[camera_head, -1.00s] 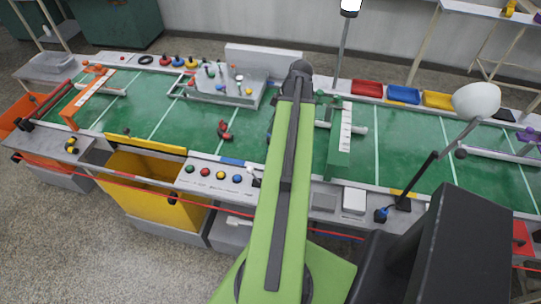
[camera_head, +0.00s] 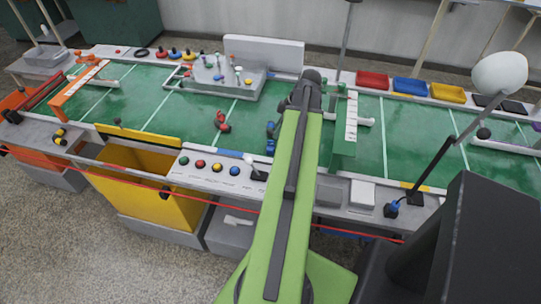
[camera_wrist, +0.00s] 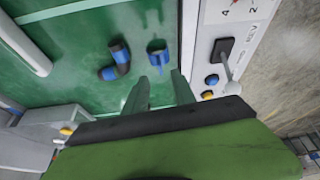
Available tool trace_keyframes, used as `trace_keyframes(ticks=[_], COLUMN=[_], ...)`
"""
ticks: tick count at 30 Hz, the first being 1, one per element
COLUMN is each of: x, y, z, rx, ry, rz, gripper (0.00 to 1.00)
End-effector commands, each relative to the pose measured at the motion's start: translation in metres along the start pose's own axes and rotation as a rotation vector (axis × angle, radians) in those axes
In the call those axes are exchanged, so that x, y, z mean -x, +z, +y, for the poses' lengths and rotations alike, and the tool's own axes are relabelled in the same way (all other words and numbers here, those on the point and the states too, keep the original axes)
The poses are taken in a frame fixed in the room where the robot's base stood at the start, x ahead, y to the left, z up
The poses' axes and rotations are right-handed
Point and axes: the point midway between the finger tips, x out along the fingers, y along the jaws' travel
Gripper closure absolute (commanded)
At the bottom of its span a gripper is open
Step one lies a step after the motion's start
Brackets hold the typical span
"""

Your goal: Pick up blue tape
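The blue tape (camera_wrist: 157,57) looks like a small blue piece with a dark part, lying on the green table near its edge in the wrist view. In the head view a small blue piece (camera_head: 270,147), which seems to be the same tape, shows just left of my arm. My gripper (camera_wrist: 160,84) has two green fingers spread apart with nothing between them. The tape lies just beyond the fingertips, apart from them. In the head view my arm's dark end hides the fingers.
A blue-and-black elbow hose (camera_wrist: 115,62) lies left of the tape. A joystick (camera_wrist: 222,52) and several buttons stand on the grey panel to the right. A white bar on a green stand (camera_head: 350,120) is right of my arm. A red elbow hose (camera_head: 221,121) lies farther left.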

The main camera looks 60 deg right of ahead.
Motion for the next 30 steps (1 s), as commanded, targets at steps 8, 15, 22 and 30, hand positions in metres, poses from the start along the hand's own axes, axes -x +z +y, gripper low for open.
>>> trace_keyframes(ticks=[8, 15, 22, 30], x=[-0.014, -0.055, -0.060, -0.059], y=[0.000, 0.003, 0.000, 0.000], z=[0.000, -0.001, -0.001, -0.001], rx=[0.000, 0.000, -0.001, -0.002], ry=[0.000, 0.000, 0.000, 0.000], rz=[0.000, 0.000, 0.000, 0.000], gripper=[0.68, 0.68, 0.68, 0.93])
